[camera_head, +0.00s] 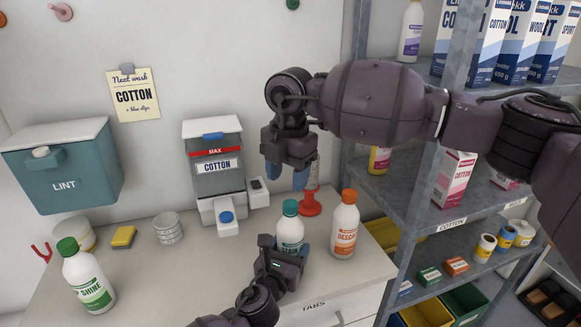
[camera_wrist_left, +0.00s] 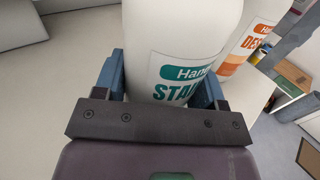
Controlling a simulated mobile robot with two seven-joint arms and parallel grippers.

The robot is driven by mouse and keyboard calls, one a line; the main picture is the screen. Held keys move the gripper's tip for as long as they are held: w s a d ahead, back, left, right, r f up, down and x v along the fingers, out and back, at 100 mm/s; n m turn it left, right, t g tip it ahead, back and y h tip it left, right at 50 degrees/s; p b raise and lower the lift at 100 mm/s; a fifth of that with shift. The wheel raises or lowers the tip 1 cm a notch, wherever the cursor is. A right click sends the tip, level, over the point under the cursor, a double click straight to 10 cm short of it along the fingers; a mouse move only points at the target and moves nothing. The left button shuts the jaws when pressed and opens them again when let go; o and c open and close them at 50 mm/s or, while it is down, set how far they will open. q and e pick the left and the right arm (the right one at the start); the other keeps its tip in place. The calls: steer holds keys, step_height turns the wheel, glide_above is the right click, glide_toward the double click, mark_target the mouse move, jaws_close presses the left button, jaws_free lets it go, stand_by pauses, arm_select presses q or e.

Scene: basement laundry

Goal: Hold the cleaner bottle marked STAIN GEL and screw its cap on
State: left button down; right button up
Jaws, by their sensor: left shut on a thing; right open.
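The STAIN GEL bottle (camera_head: 290,232), white with a teal label, stands upright on the counter in the head view. Its label partly shows in the left wrist view (camera_wrist_left: 180,72). A teal cap (camera_head: 290,207) sits at the top of its neck; I cannot tell how tightly it is seated. My left gripper (camera_head: 285,247) is shut around the bottle's body, one blue finger on each side. My right gripper (camera_head: 287,179) is open and empty above the cap, pointing down, with a gap between them. The left wrist view cuts off the bottle's top.
A white DESCALER-type bottle with an orange cap (camera_head: 344,228) stands close to the right. A red stand (camera_head: 310,203) is behind. The COTTON dispenser (camera_head: 217,165) is behind left; a green-capped bottle (camera_head: 87,280) is far left. Shelves (camera_head: 400,190) bound the right side.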

steer(key=n, duration=0.5)
steer(key=shift+r+n, duration=0.15)
steer(key=shift+n, duration=0.15)
steer(key=n, duration=0.5)
steer(key=shift+r+n, duration=0.2)
steer(key=shift+n, duration=0.1)
steer(key=n, duration=0.5)
steer(key=shift+r+n, duration=0.1)
steer(key=shift+n, duration=0.2)
steer(key=n, duration=0.4)
steer(key=shift+d+r, duration=0.1)
steer(key=n, duration=0.5)
steer(key=shift+r, duration=0.15)
steer(key=n, duration=0.6)
steer(key=shift+d, duration=0.1)
steer(key=n, duration=0.5)
steer(key=shift+d+n, duration=0.1)
steer(key=shift+n, duration=0.2)
steer(key=n, duration=0.5)
